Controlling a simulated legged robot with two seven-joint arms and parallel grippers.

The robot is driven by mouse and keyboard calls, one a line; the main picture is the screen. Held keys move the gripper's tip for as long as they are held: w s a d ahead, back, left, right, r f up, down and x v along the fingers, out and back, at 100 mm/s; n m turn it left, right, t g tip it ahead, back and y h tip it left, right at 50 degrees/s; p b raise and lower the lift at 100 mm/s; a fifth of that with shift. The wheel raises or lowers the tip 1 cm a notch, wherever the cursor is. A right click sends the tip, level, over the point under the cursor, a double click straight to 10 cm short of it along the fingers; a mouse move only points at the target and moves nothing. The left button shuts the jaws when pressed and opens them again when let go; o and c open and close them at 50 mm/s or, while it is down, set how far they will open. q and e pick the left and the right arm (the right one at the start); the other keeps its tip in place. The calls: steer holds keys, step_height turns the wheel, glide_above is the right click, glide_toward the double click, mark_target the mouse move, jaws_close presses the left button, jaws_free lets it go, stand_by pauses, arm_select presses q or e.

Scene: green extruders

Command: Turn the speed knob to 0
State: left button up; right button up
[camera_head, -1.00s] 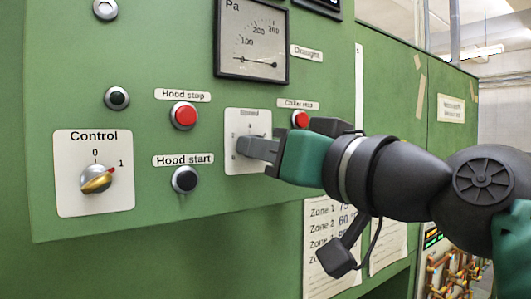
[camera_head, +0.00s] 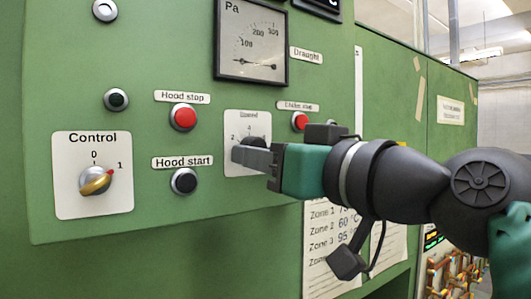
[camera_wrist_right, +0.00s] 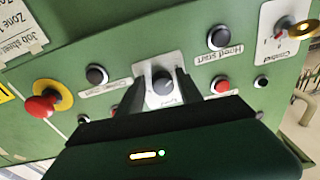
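The speed knob is a dark round knob on a pale plate labelled Speed (camera_head: 246,116) on the green panel. In the head view my right gripper (camera_head: 240,154) reaches it from the right and hides most of it, along with part of the scale. Numbers show along the plate's upper left. In the right wrist view the knob (camera_wrist_right: 162,83) shows between the two dark fingers of my right gripper (camera_wrist_right: 161,86), with a gap visible on each side. The gripper looks open around the knob; contact cannot be told. My left gripper is in neither view.
The Hood start button (camera_head: 184,181) and red Hood stop button (camera_head: 183,117) are left of the plate. Another red button (camera_head: 300,121) is close above my right gripper. The Control switch (camera_head: 96,181) is further left. A red emergency button (camera_wrist_right: 42,104) shows in the wrist view.

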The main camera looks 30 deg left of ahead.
steer(key=shift+o, duration=0.4)
steer(key=shift+r, duration=0.15)
steer(key=b+v, duration=0.8)
steer(key=v, duration=0.8)
steer(key=shift+d, duration=0.45)
steer(key=shift+a, duration=0.25)
